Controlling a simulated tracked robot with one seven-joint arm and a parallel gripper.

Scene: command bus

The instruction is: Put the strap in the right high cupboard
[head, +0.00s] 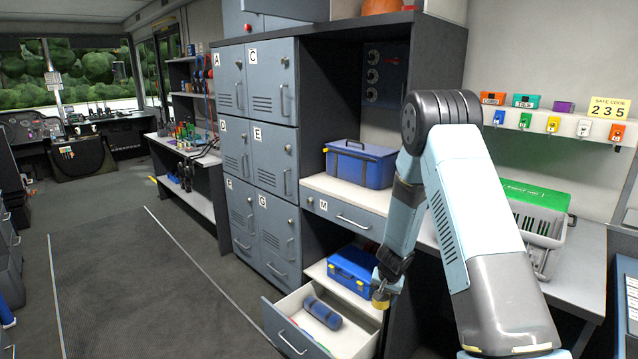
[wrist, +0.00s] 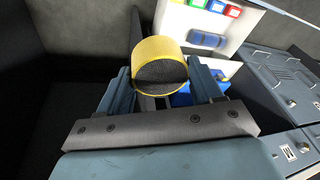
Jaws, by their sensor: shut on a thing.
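The strap (head: 380,301) looks like a yellow-edged roll with a dark face. My gripper (head: 384,288) is shut on it and holds it just right of the open lower drawer. In the wrist view the strap (wrist: 160,52) sits between the two fingers of my gripper (wrist: 163,80), with its yellow band upward. A closed blue-grey high cupboard (head: 262,18) shows in part at the top of the head view, above the lockers. I cannot make out the right high cupboard; that area is cut off by the picture's top.
The open drawer (head: 278,325) holds a blue roll (head: 322,312) and sticks out into the aisle. A blue case (head: 352,268) stands behind it. A blue box (head: 360,163) stands on the counter, a grey basket (head: 540,222) farther right. The aisle floor (head: 130,280) is clear.

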